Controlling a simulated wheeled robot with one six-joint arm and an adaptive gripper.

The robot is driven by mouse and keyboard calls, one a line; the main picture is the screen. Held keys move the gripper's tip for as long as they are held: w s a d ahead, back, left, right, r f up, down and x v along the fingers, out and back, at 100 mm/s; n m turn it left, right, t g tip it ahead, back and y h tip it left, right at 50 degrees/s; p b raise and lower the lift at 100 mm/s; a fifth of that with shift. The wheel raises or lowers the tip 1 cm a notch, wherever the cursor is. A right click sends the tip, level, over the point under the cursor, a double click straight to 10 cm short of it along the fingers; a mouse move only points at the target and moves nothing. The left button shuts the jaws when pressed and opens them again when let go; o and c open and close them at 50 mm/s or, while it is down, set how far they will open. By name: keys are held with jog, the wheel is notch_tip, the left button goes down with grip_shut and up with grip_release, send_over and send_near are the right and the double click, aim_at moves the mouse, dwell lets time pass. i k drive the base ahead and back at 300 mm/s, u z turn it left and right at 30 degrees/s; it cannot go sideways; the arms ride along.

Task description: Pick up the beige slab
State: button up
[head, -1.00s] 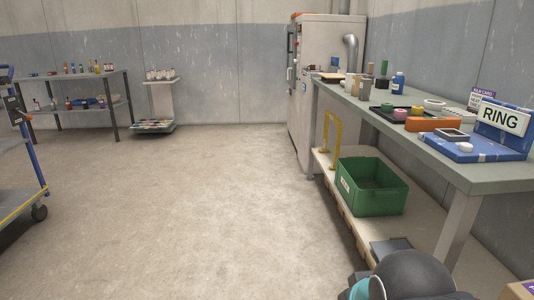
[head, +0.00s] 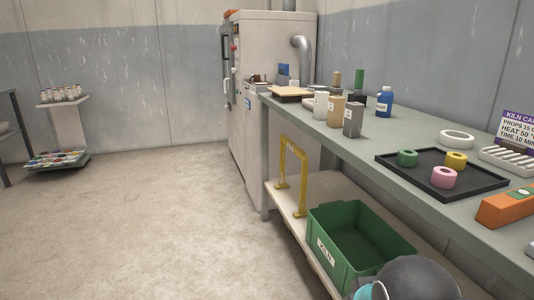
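A flat beige slab (head: 290,91) lies at the far end of the long grey-green workbench (head: 400,158), on something dark and flat. It is small and far off, so its thickness is hard to judge. An upright tan block with a pale label (head: 337,107) stands to the right of it, nearer to me. My gripper is not in view; only a dark rounded part of my arm with a teal band shows at the bottom right.
Around the tan block stand a grey block (head: 353,120), a white cylinder (head: 321,105) and a blue bottle (head: 384,101). A black tray (head: 484,190) holds coloured rings. A green bin (head: 334,262) and yellow frame (head: 302,188) are on the lower shelf.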

aim_at(293, 91)
jog(key=i, duration=0.1)
jog(key=k, duration=1)
jog(key=u, duration=0.7)
jog(key=i, duration=1.45)
jog(key=z, duration=4.75)
